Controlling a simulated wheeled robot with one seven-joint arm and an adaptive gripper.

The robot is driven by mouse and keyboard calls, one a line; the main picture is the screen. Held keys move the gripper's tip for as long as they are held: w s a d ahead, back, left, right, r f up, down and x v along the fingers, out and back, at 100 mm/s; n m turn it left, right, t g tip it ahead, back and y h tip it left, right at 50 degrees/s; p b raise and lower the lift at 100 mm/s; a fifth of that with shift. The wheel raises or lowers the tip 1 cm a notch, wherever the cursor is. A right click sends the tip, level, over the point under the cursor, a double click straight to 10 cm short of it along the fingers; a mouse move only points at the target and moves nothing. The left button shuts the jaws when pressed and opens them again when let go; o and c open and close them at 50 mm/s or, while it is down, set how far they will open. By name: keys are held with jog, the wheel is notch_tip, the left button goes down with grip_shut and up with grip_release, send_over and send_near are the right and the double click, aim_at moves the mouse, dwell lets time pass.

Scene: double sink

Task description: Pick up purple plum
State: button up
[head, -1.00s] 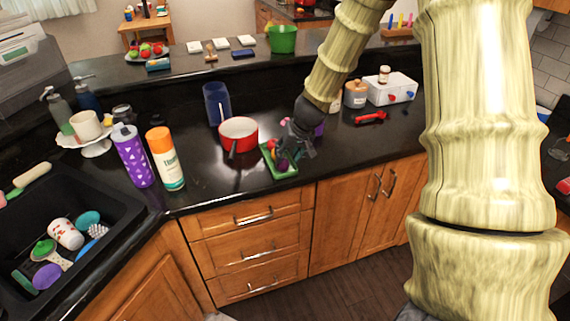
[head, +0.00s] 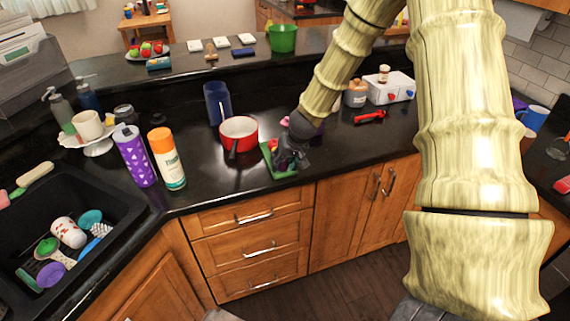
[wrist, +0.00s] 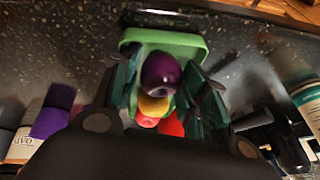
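The purple plum (wrist: 161,73) is dark and round, and sits on the green tray (wrist: 190,43) in the wrist view. My gripper (wrist: 163,66) is open, with one finger on each side of the plum and small gaps visible beside it. A yellow fruit (wrist: 155,106) and red fruit (wrist: 172,124) lie next to the plum, partly hidden by my gripper. In the head view, my gripper (head: 287,163) is low over the green tray (head: 283,175) and hides the plum.
A red pot (head: 238,133) stands just left of the tray, with a blue cup (head: 216,103) behind it. An orange-capped can (head: 167,160) and purple bottle (head: 135,155) stand farther left. The counter right of the tray is fairly clear, with a red tool (head: 370,117) lying farther back.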

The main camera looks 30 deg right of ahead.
jog(key=c, duration=0.5)
jog(key=shift+c, duration=0.2)
